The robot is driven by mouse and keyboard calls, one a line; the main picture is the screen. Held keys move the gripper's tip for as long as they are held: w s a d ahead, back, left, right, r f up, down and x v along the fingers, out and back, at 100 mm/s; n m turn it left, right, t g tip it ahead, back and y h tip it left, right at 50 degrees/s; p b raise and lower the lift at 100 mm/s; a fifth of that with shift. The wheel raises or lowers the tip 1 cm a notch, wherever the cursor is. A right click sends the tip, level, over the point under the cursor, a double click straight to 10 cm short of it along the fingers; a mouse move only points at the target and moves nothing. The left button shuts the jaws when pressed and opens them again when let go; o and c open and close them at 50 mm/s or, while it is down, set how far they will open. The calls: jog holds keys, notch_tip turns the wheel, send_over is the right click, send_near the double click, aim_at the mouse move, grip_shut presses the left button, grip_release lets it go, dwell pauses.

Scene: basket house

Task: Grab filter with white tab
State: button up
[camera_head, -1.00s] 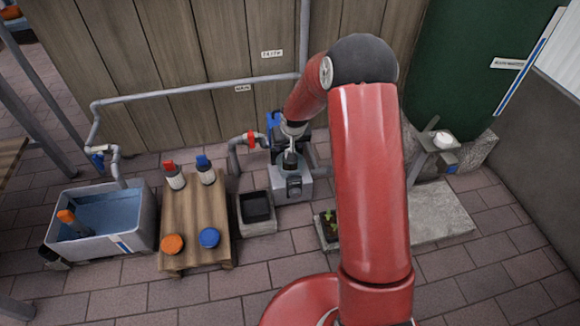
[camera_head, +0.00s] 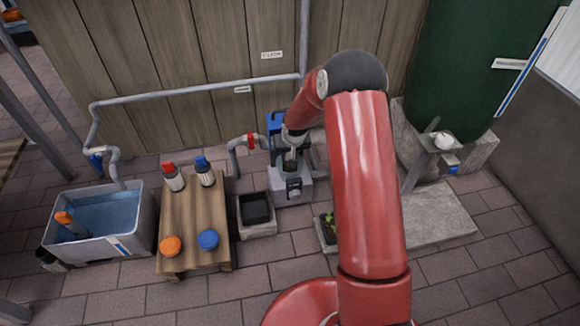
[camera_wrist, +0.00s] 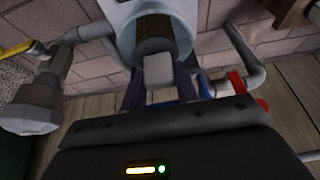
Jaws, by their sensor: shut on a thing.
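The filter (camera_wrist: 155,43) shows in the wrist view as a dark brown ribbed cylinder. It sits inside a pale round housing (camera_wrist: 184,38), and its white tab (camera_wrist: 158,70) points toward me. My gripper (camera_wrist: 158,88) has its dark fingers on either side of the tab and is shut on it. In the head view my gripper (camera_head: 290,156) reaches down over the grey pump unit (camera_head: 292,188) in front of the wooden wall. The filter's lower end is hidden in the housing.
A wooden pallet table (camera_head: 192,225) with bottles and orange and blue lids stands left of the unit. A black-lined square box (camera_head: 257,225) is just left of it. A water-filled grey tub (camera_head: 135,245) is far left. Pipes (camera_head: 200,94) run along the wall.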

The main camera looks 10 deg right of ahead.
grip_shut()
